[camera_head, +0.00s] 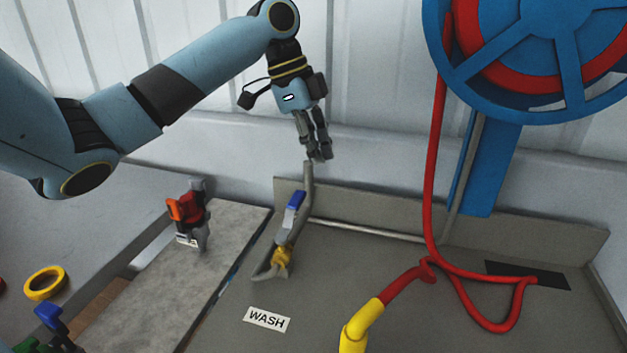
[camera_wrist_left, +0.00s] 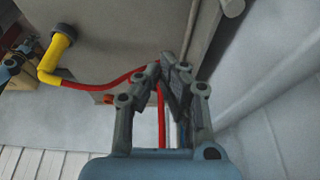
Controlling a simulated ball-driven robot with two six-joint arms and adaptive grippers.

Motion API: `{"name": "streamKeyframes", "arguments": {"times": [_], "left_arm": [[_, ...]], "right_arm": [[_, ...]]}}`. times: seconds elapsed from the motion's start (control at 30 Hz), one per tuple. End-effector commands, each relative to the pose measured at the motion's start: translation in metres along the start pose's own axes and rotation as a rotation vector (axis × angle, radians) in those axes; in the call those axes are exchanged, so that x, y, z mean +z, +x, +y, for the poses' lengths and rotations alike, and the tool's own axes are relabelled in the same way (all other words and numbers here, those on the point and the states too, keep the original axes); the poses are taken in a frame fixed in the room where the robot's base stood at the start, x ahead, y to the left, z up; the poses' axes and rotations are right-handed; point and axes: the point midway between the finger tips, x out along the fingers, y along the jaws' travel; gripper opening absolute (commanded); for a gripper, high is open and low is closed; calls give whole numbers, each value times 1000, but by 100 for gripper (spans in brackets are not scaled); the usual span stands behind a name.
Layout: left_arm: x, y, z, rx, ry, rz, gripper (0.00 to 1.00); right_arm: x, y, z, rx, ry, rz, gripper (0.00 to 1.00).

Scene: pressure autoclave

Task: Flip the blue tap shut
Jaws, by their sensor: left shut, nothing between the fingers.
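A tap with a blue lever (camera_head: 293,203) sits on a grey pipe (camera_head: 308,178) in the wash area, in the head view. Its lever slants upward along the pipe, above a yellow brass-like body (camera_head: 280,257). My left gripper (camera_head: 322,157) hangs above and slightly right of this tap, apart from the lever, by the pipe's upper end. Its fingers are shut and empty; in the wrist view the fingertips (camera_wrist_left: 172,68) come together. I cannot make out the blue lever in the wrist view. My right gripper is not in view.
A red-handled valve (camera_head: 188,208) stands on the grey slab to the left. Another blue-handled part (camera_head: 48,316) is at lower left, near a yellow ring (camera_head: 44,283). A red hose (camera_head: 434,170) hangs from a blue reel (camera_head: 550,70). A WASH label (camera_head: 267,319) lies in front.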

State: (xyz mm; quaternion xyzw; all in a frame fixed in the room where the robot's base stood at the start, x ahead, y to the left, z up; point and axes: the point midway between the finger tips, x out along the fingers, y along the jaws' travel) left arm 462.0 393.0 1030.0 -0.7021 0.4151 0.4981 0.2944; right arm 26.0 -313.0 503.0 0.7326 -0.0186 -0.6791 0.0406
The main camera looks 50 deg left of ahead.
Motion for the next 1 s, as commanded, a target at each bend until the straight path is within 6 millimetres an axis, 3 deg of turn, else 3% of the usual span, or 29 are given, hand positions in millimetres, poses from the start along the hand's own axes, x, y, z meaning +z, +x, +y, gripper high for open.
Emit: {"name": "streamKeyframes", "arguments": {"times": [0.17,0.53,0.7,1.0], "left_arm": [[-1,24,2,6,-2,3,0],[-1,102,2,5,-3,2,0],[26,88,1,1,-2,-5,0],[38,84,1,1,0,-1,0]], "right_arm": [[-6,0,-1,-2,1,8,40],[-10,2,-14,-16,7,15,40],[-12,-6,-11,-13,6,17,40],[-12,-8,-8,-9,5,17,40]]}}
